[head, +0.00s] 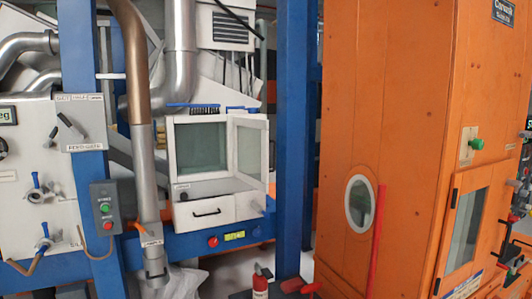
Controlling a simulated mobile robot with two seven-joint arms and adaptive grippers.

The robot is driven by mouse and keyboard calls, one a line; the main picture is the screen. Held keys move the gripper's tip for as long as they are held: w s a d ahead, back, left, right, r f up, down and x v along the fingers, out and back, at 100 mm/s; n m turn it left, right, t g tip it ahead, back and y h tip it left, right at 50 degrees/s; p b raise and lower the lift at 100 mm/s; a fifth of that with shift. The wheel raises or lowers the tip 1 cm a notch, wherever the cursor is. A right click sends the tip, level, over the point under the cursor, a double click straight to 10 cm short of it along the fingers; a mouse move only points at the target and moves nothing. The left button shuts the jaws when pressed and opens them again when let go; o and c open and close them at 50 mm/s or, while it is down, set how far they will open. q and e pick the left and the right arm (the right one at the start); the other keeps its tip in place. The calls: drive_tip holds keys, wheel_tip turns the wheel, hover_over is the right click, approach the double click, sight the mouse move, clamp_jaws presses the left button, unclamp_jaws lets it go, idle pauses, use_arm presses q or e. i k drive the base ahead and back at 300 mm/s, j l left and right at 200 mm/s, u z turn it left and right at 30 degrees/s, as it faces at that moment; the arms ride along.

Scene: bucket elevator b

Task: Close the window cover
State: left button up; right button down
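A white cabinet (205,212) stands left of centre on the blue frame. A white-framed glass panel (247,150) is hinged at its right side and stands swung out, apart from the cabinet front. Behind the opening a greenish pane (201,148) shows. The orange cabinet at right has an oval window (359,203) with a pale rim and a framed glass window (466,229) with black hinges on its side face; that one looks flush. I cannot tell which of these is the window cover. Neither of my grippers is in view.
A blue post (294,140) stands between the white cabinet and the orange cabinet (385,95). A red bar (377,240) runs beside the oval window. A metal pipe (146,170) and a grey button box (105,206) stand left.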

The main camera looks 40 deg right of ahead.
sight(263, 185)
drive_tip(key=k+l, duration=0.1)
drive_tip(key=l, duration=0.3)
drive_tip(key=k+l, duration=0.1)
drive_tip(key=l, duration=0.75)
drive_tip(key=k+l+u, duration=0.1)
drive_tip(key=l, duration=0.35)
drive_tip(key=k+l, duration=0.15)
drive_tip(key=l, duration=0.25)
